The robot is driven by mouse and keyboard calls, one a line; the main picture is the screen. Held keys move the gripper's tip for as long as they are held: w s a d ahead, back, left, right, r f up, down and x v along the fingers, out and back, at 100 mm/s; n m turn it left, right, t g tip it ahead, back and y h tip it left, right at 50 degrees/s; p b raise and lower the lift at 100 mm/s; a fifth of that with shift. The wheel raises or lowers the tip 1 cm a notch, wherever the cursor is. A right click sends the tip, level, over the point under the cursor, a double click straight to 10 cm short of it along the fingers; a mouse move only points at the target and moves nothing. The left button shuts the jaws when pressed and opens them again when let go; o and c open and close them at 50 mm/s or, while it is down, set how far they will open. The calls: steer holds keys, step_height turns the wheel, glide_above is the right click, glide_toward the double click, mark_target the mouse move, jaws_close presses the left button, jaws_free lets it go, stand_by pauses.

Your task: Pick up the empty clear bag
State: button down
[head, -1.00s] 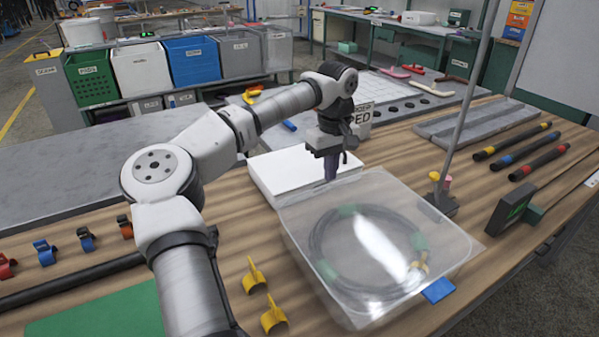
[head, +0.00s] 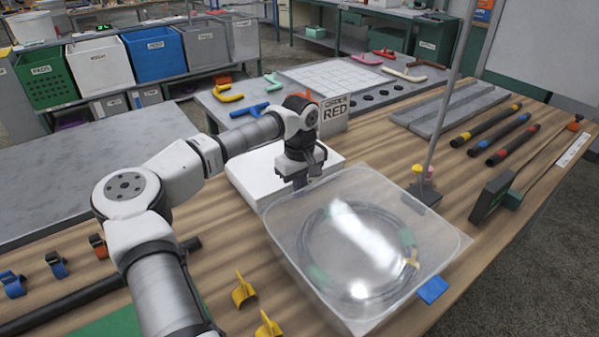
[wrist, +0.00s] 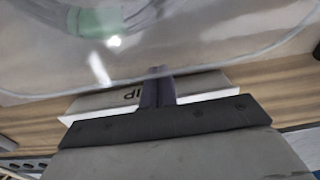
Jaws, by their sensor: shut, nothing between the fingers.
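A clear, see-through bag (head: 320,222) with a blue tab (head: 432,290) at its near right corner lies on the wooden bench. A dark coiled hose (head: 305,240) with green bands shows through it; I cannot tell whether the coil is inside or under it. My gripper (head: 300,182) points down at the bag's far left edge, over the white flat box. In the wrist view my gripper (wrist: 157,72) is shut and empty, its tips at the bag's edge (wrist: 200,66). I cannot tell whether they touch it.
The white box (head: 255,172) lies behind the bag. A thin post (head: 445,110) on a dark base and a dark device (head: 490,198) stand to the right. Yellow clips (head: 243,290) are at the near left.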

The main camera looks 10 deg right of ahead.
mark_target(317, 199)
steer(key=shift+f, duration=0.45)
steer(key=s, duration=0.2)
steer(key=s+d+b, duration=0.1)
steer(key=s, duration=0.1)
steer(key=s+d+b, duration=0.1)
steer(key=s, duration=0.1)
steer(key=shift+d, duration=0.25)
steer(key=shift+s, duration=0.2)
